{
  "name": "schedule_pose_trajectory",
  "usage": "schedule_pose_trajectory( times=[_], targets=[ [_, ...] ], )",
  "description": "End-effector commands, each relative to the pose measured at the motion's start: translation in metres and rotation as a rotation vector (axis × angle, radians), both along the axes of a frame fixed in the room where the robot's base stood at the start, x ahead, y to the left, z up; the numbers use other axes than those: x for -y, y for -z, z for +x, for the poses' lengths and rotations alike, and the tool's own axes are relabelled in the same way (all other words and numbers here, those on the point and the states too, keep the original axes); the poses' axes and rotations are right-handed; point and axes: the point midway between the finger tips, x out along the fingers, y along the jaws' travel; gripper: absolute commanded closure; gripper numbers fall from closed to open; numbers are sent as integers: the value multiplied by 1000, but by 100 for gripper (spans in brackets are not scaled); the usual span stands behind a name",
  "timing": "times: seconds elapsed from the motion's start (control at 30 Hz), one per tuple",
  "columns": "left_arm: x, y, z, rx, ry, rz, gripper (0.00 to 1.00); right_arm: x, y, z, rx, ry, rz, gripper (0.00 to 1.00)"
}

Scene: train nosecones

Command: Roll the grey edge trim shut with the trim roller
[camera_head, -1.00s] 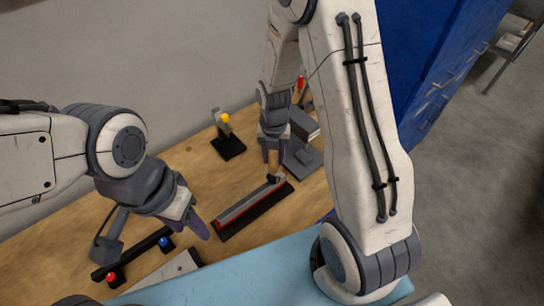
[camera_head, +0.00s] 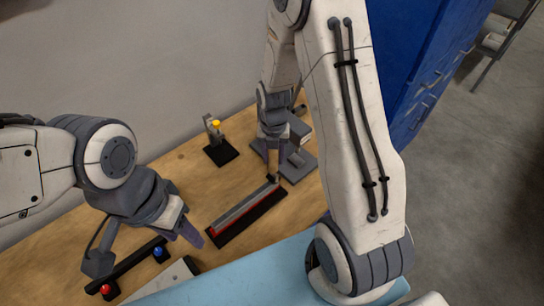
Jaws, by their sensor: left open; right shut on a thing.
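The grey edge trim (camera_head: 243,207) lies as a long strip with a red line along it, in a black base on the wooden bench. My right gripper (camera_head: 273,157) points down over the trim's far right end. It is shut on a small dark tool, which looks like the trim roller (camera_head: 272,178), at or just above that end. Whether the roller touches the trim is hard to tell. My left gripper (camera_head: 188,233) is open and empty, left of the trim's near end.
A dark stand with a yellow knob (camera_head: 216,124) is behind the trim. A grey block on a plate (camera_head: 299,166) is right of my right gripper. A black bar with red and blue buttons (camera_head: 132,262) lies at lower left. A blue cabinet (camera_head: 425,60) stands at right.

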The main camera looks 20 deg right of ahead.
Motion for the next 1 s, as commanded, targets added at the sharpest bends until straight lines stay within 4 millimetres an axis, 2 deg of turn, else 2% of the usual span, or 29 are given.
schedule_pose_trajectory(
  times=[0.23, 0.8, 1.0],
  targets=[
    [0, -4, 0, 0, 0, 0, 50, 0, -5, 0, 1, 0, 0, 100],
    [0, -38, 0, 0, 0, 0, 50, 0, -45, 0, 1, 0, 0, 100],
    [0, -42, 0, 0, 0, 0, 50, 0, -51, 0, 1, 0, 0, 100]
  ],
)
